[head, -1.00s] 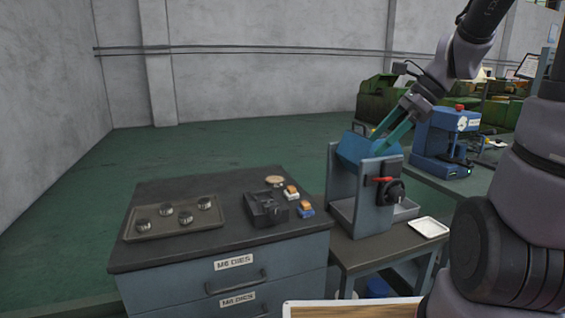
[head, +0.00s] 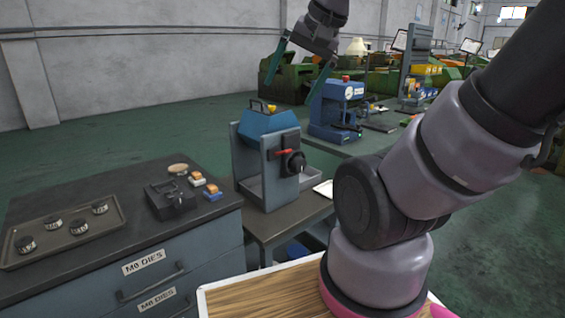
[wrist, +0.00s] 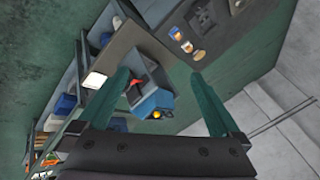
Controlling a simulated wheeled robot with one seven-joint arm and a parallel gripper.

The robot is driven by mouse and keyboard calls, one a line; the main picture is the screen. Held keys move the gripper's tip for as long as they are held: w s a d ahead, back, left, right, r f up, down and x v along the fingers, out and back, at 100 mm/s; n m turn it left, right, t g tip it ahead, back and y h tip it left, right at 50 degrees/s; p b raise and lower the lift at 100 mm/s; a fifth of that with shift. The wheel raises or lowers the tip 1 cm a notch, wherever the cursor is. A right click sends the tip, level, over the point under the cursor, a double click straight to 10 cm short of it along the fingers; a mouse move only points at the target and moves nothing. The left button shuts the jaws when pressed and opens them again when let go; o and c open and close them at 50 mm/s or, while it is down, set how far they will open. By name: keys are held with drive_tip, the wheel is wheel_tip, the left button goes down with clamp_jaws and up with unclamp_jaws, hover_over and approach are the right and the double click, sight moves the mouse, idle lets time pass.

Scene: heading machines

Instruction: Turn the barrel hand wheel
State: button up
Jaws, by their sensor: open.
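The barrel machine (head: 266,124) is a blue drum in a grey frame on a small dark table. Its black hand wheel (head: 294,163) with a red lever (head: 283,152) is on the frame's right side. In the wrist view the blue drum (wrist: 155,103) and red lever (wrist: 137,86) show between the fingers; the wheel is hard to make out there. My gripper (head: 298,76) is open and empty, with teal fingers, raised above and behind the machine in the head view. It also shows in the wrist view (wrist: 162,82), apart from the machine.
A dark-topped cabinet (head: 110,190) stands left of the machine. It bears a tray (head: 62,236) of round dies, a black block (head: 170,197) and small orange-topped boxes. A white tray (head: 324,188) lies right of the machine. A blue machine (head: 333,110) stands behind it. Green floor at left is clear.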

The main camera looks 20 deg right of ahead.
drive_tip(key=w+a+f+m+g+y, duration=0.1)
drive_tip(key=w+f+m+g+y, duration=0.1)
drive_tip(key=w+f+m+y, duration=0.65)
drive_tip(key=w+f+m+g, duration=0.2)
drive_tip(key=w+m, duration=0.3)
drive_tip(key=m, duration=0.9)
drive_tip(key=n+t+h, duration=0.5)
drive_tip(key=n+t, duration=1)
drive_tip(key=n, duration=2)
approach(302, 165)
drive_tip(key=x, duration=1)
drive_tip(key=shift+w+a, duration=0.1)
drive_tip(key=shift+w, duration=0.05)
drive_tip(key=c, duration=1.3)
